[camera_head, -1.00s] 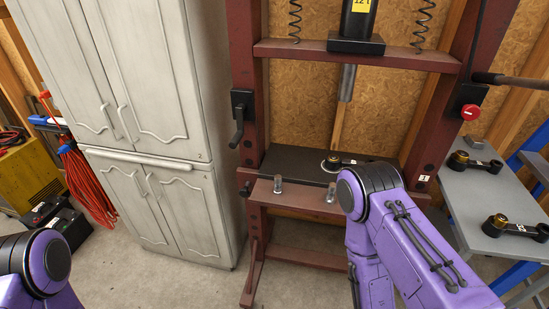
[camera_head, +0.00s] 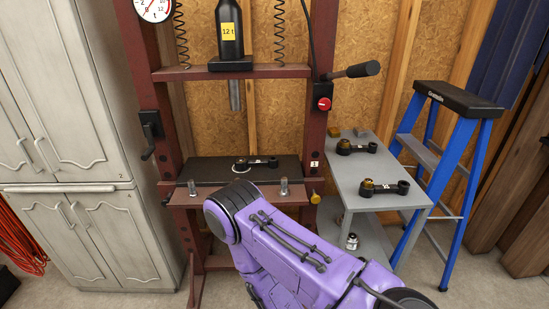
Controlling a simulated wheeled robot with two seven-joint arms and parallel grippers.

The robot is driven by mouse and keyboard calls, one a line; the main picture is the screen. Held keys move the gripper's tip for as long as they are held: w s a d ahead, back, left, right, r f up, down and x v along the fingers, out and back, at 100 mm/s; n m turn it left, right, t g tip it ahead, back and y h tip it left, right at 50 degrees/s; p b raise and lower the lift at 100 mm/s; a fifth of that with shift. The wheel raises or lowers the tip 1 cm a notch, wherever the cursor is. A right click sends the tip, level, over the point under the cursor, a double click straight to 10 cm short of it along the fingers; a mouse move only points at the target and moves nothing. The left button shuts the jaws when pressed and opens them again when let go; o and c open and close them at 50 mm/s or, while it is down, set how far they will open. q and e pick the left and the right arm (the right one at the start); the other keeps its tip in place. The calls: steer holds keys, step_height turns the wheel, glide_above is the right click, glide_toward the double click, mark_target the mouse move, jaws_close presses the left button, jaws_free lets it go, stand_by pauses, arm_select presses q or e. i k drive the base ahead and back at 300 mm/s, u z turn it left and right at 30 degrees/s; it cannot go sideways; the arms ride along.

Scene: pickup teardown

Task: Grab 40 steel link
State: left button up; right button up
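Three dark link arms with round brass-coloured or pale ends are in the head view. One link (camera_head: 257,163) lies on the dark bed of the red shop press (camera_head: 205,173), with a pale ring at its left end. Two more links lie on a grey side table, a rear link (camera_head: 357,148) and a front link (camera_head: 385,187). Small white labels show on them, too small to read surely, so I cannot tell which is 40. My purple right arm rises in front of the press, its elbow below the bed. Neither gripper is in view.
The grey side table (camera_head: 405,201) has a lower shelf with a small metal object (camera_head: 352,241). A blue stepladder (camera_head: 460,130) stands right of it. A pale cabinet (camera_head: 70,110) stands left. The press handle (camera_head: 350,71) juts out above the table.

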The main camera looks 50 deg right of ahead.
mark_target(272, 161)
steer(key=k, duration=0.15)
steer(key=z, duration=1.35)
